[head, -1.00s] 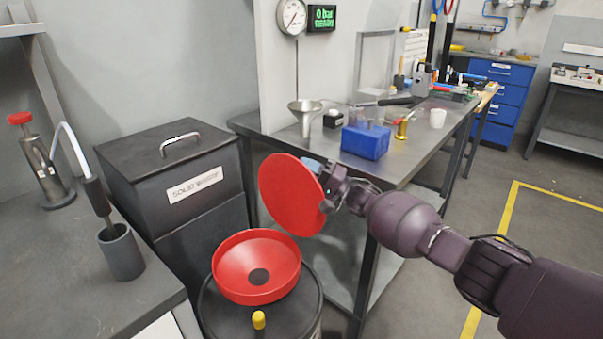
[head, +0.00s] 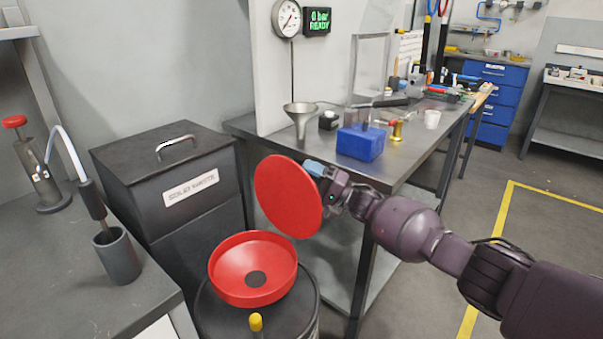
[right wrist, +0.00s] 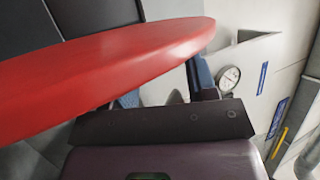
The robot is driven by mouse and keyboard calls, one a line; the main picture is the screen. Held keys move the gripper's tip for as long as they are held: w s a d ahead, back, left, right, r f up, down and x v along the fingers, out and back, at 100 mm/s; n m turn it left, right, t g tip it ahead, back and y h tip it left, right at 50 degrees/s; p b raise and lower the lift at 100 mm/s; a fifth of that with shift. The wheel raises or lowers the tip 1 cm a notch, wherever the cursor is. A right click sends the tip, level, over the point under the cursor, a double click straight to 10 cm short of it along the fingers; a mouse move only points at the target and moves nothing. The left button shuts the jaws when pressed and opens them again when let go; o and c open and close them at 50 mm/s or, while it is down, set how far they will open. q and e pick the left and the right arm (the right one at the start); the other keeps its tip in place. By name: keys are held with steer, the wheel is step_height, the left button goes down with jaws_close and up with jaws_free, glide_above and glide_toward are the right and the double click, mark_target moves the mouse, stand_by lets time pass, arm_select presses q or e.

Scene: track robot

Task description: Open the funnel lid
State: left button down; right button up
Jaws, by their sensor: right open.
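The red funnel (head: 227,268) sits on top of the dark drum (head: 212,314), its bowl and dark centre hole exposed. The round red funnel lid (head: 287,197) stands steeply raised above the funnel's back right side. My right gripper (head: 314,168) is at the lid's upper right edge, on its far side. In the right wrist view the lid (right wrist: 110,70) crosses close in front of the open right gripper (right wrist: 168,92) and partly hides its blue fingers. I cannot tell whether they touch the lid. My left gripper is not in view.
A black solid-waste bin (head: 160,165) stands behind left of the drum. A grey bench (head: 240,122) with a metal funnel (head: 300,117) and blue box (head: 360,143) is close behind the right gripper. A yellow knob (head: 256,322) rises at the drum's front. Open floor lies right.

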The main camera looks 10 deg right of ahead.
steer(key=v, duration=0.9)
steer(key=shift+s, duration=0.1)
